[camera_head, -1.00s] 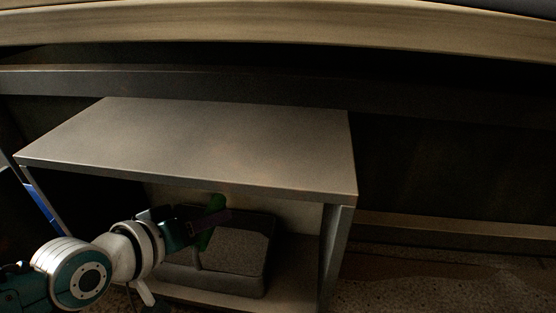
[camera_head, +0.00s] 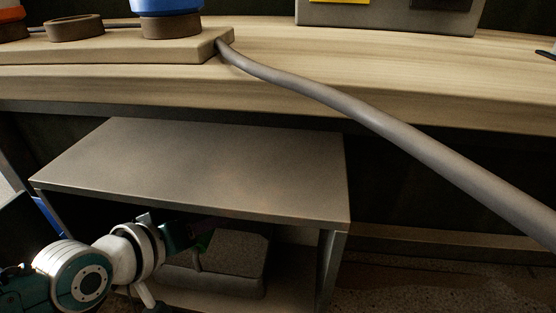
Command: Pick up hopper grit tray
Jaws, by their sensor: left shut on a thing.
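The hopper grit tray (camera_head: 236,264) is a grey, shallow tray with a speckled grit surface. It is inside the open shelf unit, under its metal top. My left gripper (camera_head: 206,240) reaches in from the left, below the top's front edge, and is shut on the tray's near-left part. The fingertips are dark and partly hidden in shadow, so the exact grip point is unclear. I cannot tell whether the tray touches the shelf floor. My right gripper is not in view.
The shelf unit's metal top (camera_head: 200,165) lies close above my gripper, and its right leg (camera_head: 328,262) stands right of the tray. A wooden bench (camera_head: 290,85) spans above. A thick grey hose (camera_head: 400,133) hangs over its edge at the right.

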